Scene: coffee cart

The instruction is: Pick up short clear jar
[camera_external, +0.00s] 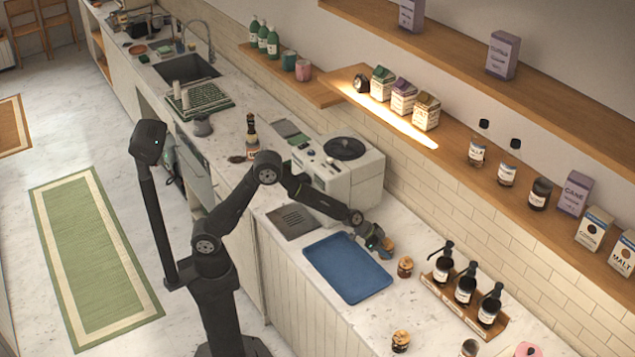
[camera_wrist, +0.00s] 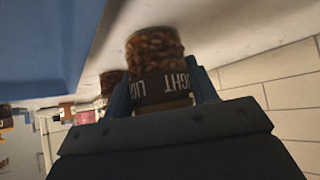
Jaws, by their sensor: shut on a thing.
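A short clear jar (camera_wrist: 154,52) with brown beans inside and a dark band lettered "LIGHT" sits between the two blue fingers of my gripper (camera_wrist: 163,92) in the wrist view. The fingers are shut on its sides. In the external view my gripper (camera_external: 380,246) is at the back right corner of the blue tray, and the held jar (camera_external: 388,245) is small and partly hidden by it. I cannot tell whether the jar touches the counter. A similar jar (camera_external: 405,266) stands just to the right, and another jar (camera_external: 400,341) stands nearer the front edge.
The blue tray (camera_external: 345,268) lies empty on the counter beside my gripper. A white coffee machine (camera_external: 350,180) stands behind my arm. A wooden rack (camera_external: 490,326) with three dark pump bottles is to the right. A shelf with cartons and bottles runs above the counter.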

